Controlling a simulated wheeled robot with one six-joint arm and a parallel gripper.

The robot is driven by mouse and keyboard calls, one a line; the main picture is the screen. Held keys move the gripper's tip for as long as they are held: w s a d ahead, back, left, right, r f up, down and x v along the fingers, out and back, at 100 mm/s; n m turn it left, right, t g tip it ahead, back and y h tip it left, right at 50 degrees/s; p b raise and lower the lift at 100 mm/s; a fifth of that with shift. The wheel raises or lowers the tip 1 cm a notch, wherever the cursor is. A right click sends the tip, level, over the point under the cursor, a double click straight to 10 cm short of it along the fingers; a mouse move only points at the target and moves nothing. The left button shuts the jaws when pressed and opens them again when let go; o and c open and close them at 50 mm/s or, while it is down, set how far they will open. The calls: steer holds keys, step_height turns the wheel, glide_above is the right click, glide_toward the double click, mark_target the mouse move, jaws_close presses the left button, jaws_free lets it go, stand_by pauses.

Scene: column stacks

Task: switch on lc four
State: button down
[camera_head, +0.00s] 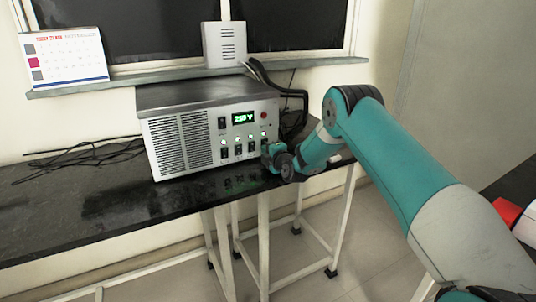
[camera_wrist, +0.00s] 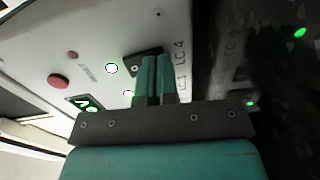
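The grey power unit (camera_head: 210,128) stands on the black bench with its switch panel facing me. My gripper (camera_head: 272,158) is at the panel's right end, in front of the rightmost switch position. In the wrist view the panel appears turned sideways, with the printed label LC 4 (camera_wrist: 180,53) beside a black switch (camera_wrist: 138,65). My teal gripper fingers (camera_wrist: 157,62) are close together, shut, and overlap this switch. They hide part of it, so its position and any contact cannot be told. The lamp (camera_wrist: 111,68) in line with it looks bright, ringed green.
Several other rocker switches (camera_head: 238,150) sit to the left on the panel. A green display (camera_head: 243,118) and a red button (camera_wrist: 58,81) are also on it. Black cables (camera_head: 85,152) lie on the bench (camera_head: 100,212) at left; its front is clear.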

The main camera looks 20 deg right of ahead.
steer(key=shift+s, duration=0.15)
steer(key=s+d+r+b, duration=0.1)
steer(key=s+b, duration=0.7)
steer(key=s, duration=0.9)
steer(key=shift+r, duration=0.25)
